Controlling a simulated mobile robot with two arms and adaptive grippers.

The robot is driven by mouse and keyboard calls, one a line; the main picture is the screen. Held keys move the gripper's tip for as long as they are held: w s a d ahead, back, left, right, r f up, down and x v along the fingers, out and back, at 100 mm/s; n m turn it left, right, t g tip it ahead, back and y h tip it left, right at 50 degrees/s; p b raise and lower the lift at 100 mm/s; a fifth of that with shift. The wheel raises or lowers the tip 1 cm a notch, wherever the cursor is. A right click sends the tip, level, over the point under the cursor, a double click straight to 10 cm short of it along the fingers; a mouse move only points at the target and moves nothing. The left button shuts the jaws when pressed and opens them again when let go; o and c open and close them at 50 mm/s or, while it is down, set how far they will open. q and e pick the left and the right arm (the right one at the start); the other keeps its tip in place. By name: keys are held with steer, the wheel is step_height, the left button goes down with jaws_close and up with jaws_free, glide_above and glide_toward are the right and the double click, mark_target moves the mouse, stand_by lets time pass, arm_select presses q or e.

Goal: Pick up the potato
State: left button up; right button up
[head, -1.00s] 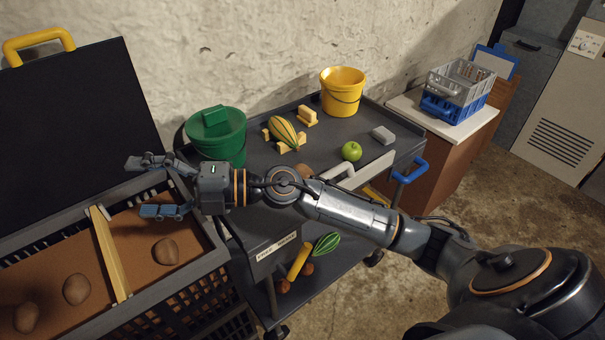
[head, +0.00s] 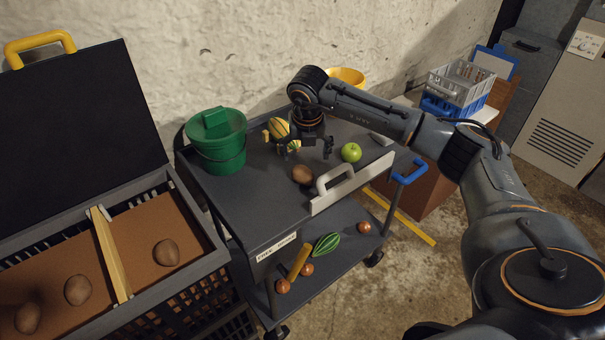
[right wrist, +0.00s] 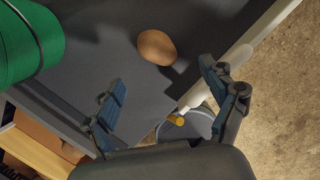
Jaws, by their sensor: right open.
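A brown potato (head: 302,174) lies on the top of the grey cart (head: 245,205), near its front edge and left of the green apple (head: 351,153). My right gripper (head: 305,150) is above the cart top, just behind the potato in the head view, pointing down, open and empty. In the right wrist view the potato (right wrist: 157,47) lies beyond the open fingertips (right wrist: 165,88), apart from them. Other potato-like brown lumps, one of them here (head: 166,252), lie in the divided crate (head: 185,283) at left. My left gripper is not in view.
A green bucket (head: 218,150) stands at the cart's left, also in the right wrist view (right wrist: 25,45). A yellow bucket (head: 348,76) is partly hidden by my arm. A pale handle (head: 345,183) edges the cart front.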

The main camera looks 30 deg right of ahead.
mark_target(303, 171)
steer(key=x, duration=0.3)
steer(key=shift+w+f, duration=0.1)
steer(key=shift+f, duration=0.15)
steer(key=shift+w+f+p, duration=0.15)
steer(key=shift+f+p, duration=0.25)
steer(key=shift+f, duration=0.1)
steer(key=x, duration=0.4)
steer(key=shift+w+a+f+p, duration=0.15)
steer(key=shift+f+p, duration=0.1)
steer(key=shift+p, duration=0.15)
steer(key=shift+c, duration=0.4)
steer(key=shift+r, duration=0.1)
steer(key=c, duration=0.7)
